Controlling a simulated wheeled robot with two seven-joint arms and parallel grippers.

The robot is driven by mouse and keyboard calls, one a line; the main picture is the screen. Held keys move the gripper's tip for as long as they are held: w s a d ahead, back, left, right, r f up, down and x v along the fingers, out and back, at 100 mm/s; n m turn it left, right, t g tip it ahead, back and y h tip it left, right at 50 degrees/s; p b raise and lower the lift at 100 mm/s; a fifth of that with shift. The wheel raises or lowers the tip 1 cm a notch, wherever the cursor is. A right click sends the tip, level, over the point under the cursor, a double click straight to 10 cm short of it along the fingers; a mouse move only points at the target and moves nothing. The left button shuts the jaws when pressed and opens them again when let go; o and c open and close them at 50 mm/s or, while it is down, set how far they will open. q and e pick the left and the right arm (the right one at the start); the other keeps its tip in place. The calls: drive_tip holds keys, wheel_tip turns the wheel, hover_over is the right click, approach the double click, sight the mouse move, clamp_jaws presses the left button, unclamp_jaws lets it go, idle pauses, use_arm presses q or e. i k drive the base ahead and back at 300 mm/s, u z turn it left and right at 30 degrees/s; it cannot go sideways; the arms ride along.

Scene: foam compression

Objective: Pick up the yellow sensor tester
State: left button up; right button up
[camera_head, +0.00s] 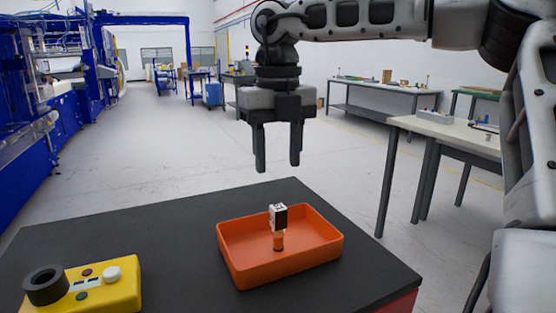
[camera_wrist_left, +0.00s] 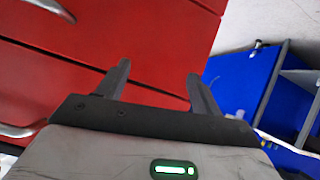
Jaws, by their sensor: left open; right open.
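A yellow box-shaped device (camera_head: 112,283) with a black ring, a white knob, small buttons and a display sits on the dark table at the lower left of the head view; it is the only yellow device on the table. A small white and black device (camera_head: 278,217) with an orange lower part stands upright in an orange tray (camera_head: 240,270). My right gripper (camera_head: 278,166) is open and empty, pointing down above the tray, apart from the device. My left gripper (camera_wrist_left: 158,72) is open and empty in the left wrist view, in front of red drawers; it is outside the head view.
The dark tabletop (camera_head: 175,235) is clear between the yellow device and the tray. Red drawer fronts (camera_wrist_left: 130,40) with metal handles and a blue cabinet (camera_wrist_left: 245,85) show near my left gripper. A light workbench (camera_head: 450,133) stands at the right, beyond open floor.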

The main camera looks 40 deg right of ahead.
sight(51, 287)
drive_tip(key=k, duration=1)
